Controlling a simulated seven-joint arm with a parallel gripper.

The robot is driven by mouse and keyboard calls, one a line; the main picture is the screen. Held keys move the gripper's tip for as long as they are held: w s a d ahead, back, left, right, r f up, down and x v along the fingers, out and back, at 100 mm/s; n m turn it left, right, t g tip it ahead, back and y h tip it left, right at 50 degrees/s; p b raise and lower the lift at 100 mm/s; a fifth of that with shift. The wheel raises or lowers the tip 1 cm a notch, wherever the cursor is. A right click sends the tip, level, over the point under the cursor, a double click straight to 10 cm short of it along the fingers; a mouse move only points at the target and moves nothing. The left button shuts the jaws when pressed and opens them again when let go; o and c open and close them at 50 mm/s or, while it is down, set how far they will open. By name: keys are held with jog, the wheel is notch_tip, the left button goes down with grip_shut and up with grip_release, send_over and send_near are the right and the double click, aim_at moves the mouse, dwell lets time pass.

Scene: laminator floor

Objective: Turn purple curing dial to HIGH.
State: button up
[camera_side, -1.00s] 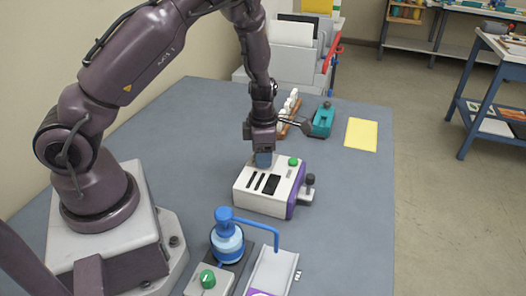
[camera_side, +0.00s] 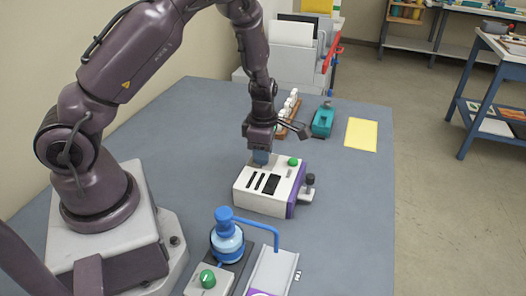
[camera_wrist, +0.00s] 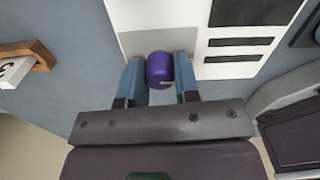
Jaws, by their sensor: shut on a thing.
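The purple curing dial (camera_wrist: 160,72) sits on a grey plate at one end of a white machine (camera_wrist: 190,15). In the side view the white machine (camera_side: 255,203) has a purple end panel, and my fingers hide the dial. My gripper (camera_wrist: 159,66) has its two blue fingers on either side of the dial, shut on it. In the side view my gripper (camera_side: 261,158) points down at the machine's far left corner. I see no pointer mark or HIGH label, so the dial's setting cannot be told.
A green button (camera_side: 293,162) and a black knob (camera_side: 310,180) are on the machine's right side. A blue pump bottle (camera_side: 228,243) stands in front. A rack of white-topped pieces (camera_side: 290,106), a teal device (camera_side: 322,121) and a yellow sheet (camera_side: 361,134) lie behind. The table's left middle is clear.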

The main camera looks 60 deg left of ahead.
jog(key=m, duration=0.4)
jog(key=shift+m, duration=0.3)
jog(key=m, duration=1)
jog(key=shift+m, duration=3)
jog(key=o, duration=0.9)
